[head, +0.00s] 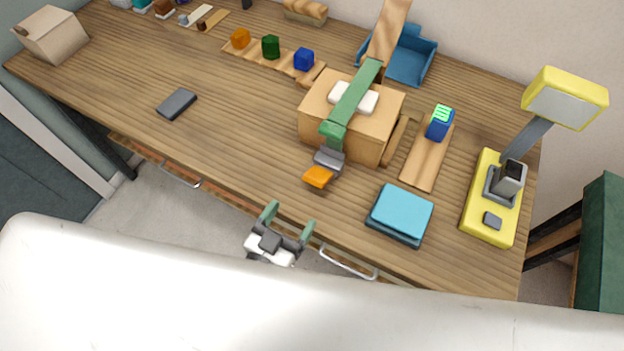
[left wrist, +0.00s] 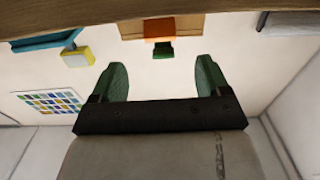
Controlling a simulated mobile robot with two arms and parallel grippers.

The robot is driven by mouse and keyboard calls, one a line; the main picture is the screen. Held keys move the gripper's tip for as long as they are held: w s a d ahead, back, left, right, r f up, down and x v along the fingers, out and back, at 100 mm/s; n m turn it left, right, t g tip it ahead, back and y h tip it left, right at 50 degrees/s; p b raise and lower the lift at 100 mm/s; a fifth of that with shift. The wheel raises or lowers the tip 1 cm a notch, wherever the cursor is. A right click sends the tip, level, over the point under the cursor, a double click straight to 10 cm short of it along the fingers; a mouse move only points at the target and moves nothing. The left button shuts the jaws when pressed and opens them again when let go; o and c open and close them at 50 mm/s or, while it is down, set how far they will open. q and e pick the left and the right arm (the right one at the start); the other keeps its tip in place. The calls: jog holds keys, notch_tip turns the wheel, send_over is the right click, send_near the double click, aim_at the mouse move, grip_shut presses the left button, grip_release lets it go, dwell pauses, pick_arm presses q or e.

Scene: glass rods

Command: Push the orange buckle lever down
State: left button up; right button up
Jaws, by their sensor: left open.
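The orange buckle lever (head: 318,177) sticks out from the grey buckle (head: 329,160) at the near end of the green strap (head: 352,103). The strap runs over the wooden box (head: 340,133) on the table. My left gripper (head: 289,218) is open and empty, in front of the table's near edge, apart from the lever and nearer to me. In the left wrist view the lever (left wrist: 159,28) shows ahead, roughly centred between the two green fingers (left wrist: 161,65). My right gripper is not in view.
A blue book-like block (head: 400,212) lies right of the lever, and a yellow lamp (head: 492,200) stands farther right. A dark flat block (head: 177,104) lies left. A wooden strip bears coloured blocks (head: 270,47) behind.

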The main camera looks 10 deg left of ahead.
aim_at(312, 182)
pick_arm(q)
jog(key=p+x, duration=0.1)
jog(key=x, duration=0.8)
jog(key=shift+w, duration=0.1)
jog(key=shift+c, duration=0.2)
jog(key=c, duration=0.9)
jog(key=shift+f+t+b, duration=0.4)
jog(key=shift+f+b, duration=0.2)
jog(key=shift+b, duration=0.4)
jog(key=shift+r+b, duration=0.1)
jog(key=shift+b, duration=0.25)
jog(key=shift+r, duration=0.1)
jog(key=o, duration=0.9)
